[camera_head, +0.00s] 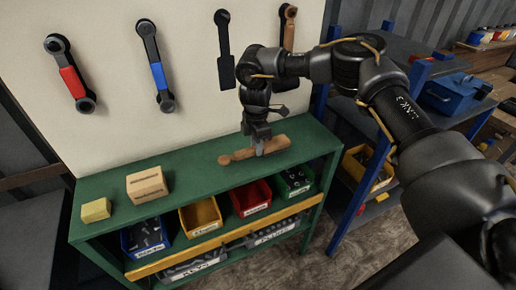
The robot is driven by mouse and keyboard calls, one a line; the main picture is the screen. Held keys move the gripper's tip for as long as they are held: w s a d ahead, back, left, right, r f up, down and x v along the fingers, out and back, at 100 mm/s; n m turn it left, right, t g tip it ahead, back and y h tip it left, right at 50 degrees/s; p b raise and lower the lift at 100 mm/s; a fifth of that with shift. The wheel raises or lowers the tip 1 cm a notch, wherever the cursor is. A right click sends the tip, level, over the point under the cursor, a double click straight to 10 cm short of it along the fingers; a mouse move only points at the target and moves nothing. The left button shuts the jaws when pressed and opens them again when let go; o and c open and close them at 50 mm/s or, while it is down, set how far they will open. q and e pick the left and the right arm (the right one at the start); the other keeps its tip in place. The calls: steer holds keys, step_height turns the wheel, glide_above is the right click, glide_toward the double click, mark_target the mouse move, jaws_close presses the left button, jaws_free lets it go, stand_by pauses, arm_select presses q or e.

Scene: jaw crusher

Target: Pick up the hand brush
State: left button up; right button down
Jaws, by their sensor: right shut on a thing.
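The hand brush (276,146), with a pale wooden body and a rounded knob at its left end, lies along the green top of the shelf unit. My right gripper (260,149) comes down from above and is shut on the brush near its middle. The brush seems to rest on the shelf top or very close to it; I cannot tell if there is a gap. Its bristles cannot be made out. My left gripper is not in view.
A wooden block (147,185) and a small yellow block (96,210) stand on the green shelf top (195,175) at left. Red-handled (70,75) and blue-handled (157,70) tools hang on the pale board behind. A blue-framed rack (345,180) stands at right.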

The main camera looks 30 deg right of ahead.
steer(key=s+a+r+b, duration=0.2)
steer(key=s+a+r, duration=0.1)
steer(key=s+r, duration=0.3)
steer(key=s+a+r+b, duration=0.2)
steer(key=s+r+b, duration=0.1)
steer(key=s+r, duration=0.3)
steer(key=shift+s+a+b, duration=0.3)
steer(key=shift+s+a, duration=0.1)
steer(key=shift+s, duration=0.05)
